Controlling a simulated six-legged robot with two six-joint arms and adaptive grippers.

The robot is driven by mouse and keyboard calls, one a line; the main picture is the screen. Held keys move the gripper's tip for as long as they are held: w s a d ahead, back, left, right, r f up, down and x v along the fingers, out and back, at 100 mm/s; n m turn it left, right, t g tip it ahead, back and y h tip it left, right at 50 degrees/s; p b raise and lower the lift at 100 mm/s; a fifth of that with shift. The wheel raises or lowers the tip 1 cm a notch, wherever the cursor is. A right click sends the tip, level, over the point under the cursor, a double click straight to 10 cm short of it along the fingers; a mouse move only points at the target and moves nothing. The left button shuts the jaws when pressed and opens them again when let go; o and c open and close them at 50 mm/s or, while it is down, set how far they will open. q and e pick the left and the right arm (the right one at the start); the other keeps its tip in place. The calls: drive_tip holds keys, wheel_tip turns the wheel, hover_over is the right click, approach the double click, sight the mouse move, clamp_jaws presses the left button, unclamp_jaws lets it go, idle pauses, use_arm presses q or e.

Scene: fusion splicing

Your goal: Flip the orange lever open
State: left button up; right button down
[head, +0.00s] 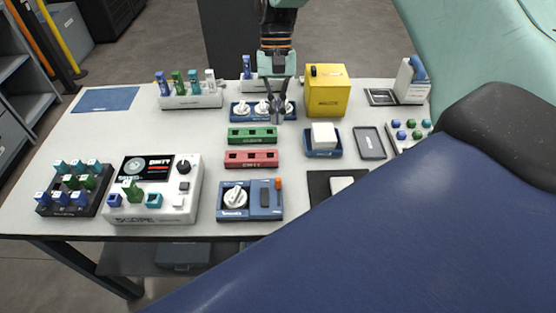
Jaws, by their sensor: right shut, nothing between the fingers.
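A small orange lever (278,183) stands at the right back corner of a blue device (262,214) near the table's front edge. The device also carries a white round dial (235,197) and a dark block. Whether the lever is up or down is too small to tell. My right gripper (277,108) is shut and empty. My left gripper is not in view.
A green strip (252,135) and a red strip (251,158) lie between the gripper and the device. A yellow box (326,92) stands right of the gripper. A white console (150,214) is left of the device. My large blue arm link covers the lower right.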

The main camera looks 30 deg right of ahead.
sight(278, 183)
drive_tip(key=x, duration=1)
drive_tip(key=shift+w+d+f, duration=0.15)
drive_tip(key=shift+f, duration=0.2)
drive_tip(key=shift+s+a+r, duration=0.1)
drive_tip(key=shift+s+a, duration=0.35)
drive_tip(key=shift+s, duration=0.15)
drive_tip(key=shift+s+a+r, duration=0.1)
drive_tip(key=shift+s+a, duration=0.35)
drive_tip(key=shift+s, duration=0.2)
drive_tip(key=shift+s+a, duration=0.2)
drive_tip(key=shift+s, duration=0.3)
drive_tip(key=shift+w+f, duration=0.1)
